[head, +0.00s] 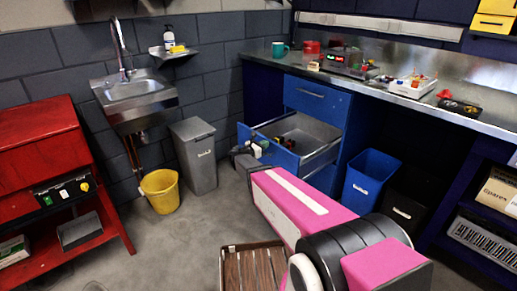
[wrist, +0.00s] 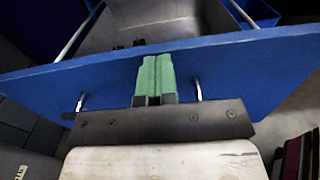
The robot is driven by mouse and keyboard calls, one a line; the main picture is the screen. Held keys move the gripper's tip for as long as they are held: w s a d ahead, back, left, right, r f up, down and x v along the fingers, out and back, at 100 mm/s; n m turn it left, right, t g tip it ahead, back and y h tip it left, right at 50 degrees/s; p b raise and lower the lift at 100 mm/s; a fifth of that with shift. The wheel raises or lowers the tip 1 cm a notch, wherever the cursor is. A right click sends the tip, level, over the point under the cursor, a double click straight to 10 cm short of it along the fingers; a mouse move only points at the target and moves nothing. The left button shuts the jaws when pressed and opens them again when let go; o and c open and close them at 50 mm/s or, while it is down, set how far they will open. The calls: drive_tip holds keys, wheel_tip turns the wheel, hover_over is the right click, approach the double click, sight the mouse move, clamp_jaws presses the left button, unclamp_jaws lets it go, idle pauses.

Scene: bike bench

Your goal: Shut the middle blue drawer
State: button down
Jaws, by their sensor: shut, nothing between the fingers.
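The middle blue drawer (head: 283,157) is pulled well out of the bench, below a closed blue drawer (head: 315,98). Its grey inside shows, with a few small dark and red items in it. In the wrist view the blue front panel (wrist: 235,62) spans the picture, with two metal handle posts showing on either side of my fingers. My gripper (wrist: 155,62) is shut and empty, its green fingertips together at the panel, between the posts. I cannot tell whether they touch it. In the head view my gripper (head: 262,147) is at the drawer's front.
A blue bin (head: 370,176) stands right of the drawers under the bench. A grey bin (head: 195,157) and a yellow bucket (head: 161,192) stand left. A wooden slatted crate (head: 252,268) is on the floor near my arm. The bench top carries several small items.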

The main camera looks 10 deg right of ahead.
drive_tip(key=shift+w+d, duration=0.25)
drive_tip(key=shift+d, duration=0.15)
drive_tip(key=x, duration=3.4)
